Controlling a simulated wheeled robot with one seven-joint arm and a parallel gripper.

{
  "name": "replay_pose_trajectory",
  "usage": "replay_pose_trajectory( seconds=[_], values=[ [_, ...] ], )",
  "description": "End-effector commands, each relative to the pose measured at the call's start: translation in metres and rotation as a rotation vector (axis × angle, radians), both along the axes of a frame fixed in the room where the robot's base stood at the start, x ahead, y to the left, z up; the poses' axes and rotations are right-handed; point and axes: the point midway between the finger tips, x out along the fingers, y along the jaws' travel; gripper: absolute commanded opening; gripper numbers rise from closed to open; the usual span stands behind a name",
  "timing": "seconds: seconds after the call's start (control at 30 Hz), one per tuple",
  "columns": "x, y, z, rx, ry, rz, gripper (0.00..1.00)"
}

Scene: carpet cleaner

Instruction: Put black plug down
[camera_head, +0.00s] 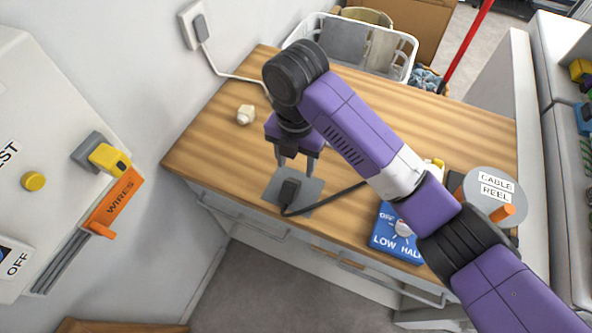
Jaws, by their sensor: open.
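The black plug (289,190) rests on a grey square pad (312,188) near the front edge of the wooden counter. Its black cable curves from the plug to the right, toward the cable reel, and passes behind my arm. My gripper (296,164) points down just above the plug, with its two fingers apart. The fingertips look clear of the plug, though the exact gap is hard to judge from this angle.
A small cream object (245,114) lies on the counter (215,140). A blue LOW/HALF panel (385,242) and a cable reel (490,186) are at the right. A wall socket (197,27) has a white cable. A white basket (403,55) stands behind; an orange WIRES holder (120,200) is left.

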Motion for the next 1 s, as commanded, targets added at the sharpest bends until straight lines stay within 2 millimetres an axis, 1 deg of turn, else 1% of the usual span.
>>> replay_pose_trajectory(
  seconds=[0.03, 0.2, 0.3, 0.43, 0.6, 0.8, 0.87, 0.97, 1.0],
  values=[
    [0.001, 0.001, 0.011, 0.002, -0.005, 0.001, 0.52],
    [0.002, -0.001, 0.048, -0.001, -0.005, 0.001, 0.52],
    [0.001, -0.001, 0.061, -0.001, -0.003, 0.001, 0.52],
    [0.001, 0.0, 0.072, -0.001, -0.002, 0.0, 0.52],
    [0.0, 0.0, 0.076, 0.0, 0.001, -0.001, 0.52],
    [-0.001, 0.002, 0.074, 0.009, 0.001, -0.004, 0.52],
    [-0.004, 0.008, 0.069, 0.035, 0.001, -0.017, 0.52],
    [-0.015, 0.031, 0.053, 0.127, 0.005, -0.073, 0.52],
    [-0.021, 0.043, 0.045, 0.182, 0.007, -0.11, 0.52]
  ],
)
